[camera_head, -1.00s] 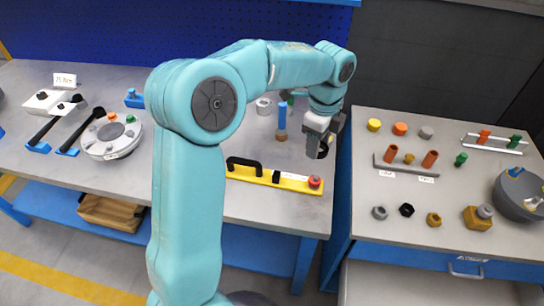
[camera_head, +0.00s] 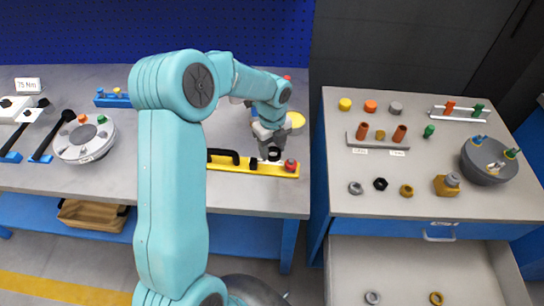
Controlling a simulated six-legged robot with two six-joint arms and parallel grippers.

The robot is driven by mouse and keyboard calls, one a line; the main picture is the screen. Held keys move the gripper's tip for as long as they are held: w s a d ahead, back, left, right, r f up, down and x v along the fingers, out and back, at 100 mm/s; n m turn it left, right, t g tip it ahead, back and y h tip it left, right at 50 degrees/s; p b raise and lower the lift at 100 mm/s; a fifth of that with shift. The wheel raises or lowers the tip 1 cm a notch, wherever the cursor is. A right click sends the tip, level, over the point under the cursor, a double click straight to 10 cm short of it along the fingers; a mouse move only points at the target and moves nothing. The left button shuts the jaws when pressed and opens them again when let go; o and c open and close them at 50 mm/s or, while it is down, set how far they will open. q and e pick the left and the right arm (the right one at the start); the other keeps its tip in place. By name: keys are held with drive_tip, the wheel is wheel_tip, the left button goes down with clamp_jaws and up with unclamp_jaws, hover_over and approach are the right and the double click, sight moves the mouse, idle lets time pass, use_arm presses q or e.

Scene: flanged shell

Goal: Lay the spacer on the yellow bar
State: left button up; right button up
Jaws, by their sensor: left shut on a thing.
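The yellow bar (camera_head: 232,166) lies along the front edge of the left bench. It carries a black handle (camera_head: 223,155), a small black block (camera_head: 253,164) and a red knob (camera_head: 291,165). My left gripper (camera_head: 271,146) reaches down over the bar's right part, between the block and the knob. It is shut on a small dark ring-like piece, which seems to be the spacer (camera_head: 274,154). The fingers partly hide it. I cannot tell whether it touches the bar. My right gripper is not in view.
A round grey flanged housing (camera_head: 85,138) stands on the left of the bench. The right bench (camera_head: 450,205) holds several small parts and a grey bowl (camera_head: 486,165). Its drawer (camera_head: 400,270) is open.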

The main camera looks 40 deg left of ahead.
sight(272, 165)
use_arm(q)
wheel_tip(272, 165, down, 5)
drive_tip(key=shift+f, duration=0.1)
idle(0.3)
drive_tip(key=o, duration=1.1)
drive_tip(key=shift+o, duration=0.2)
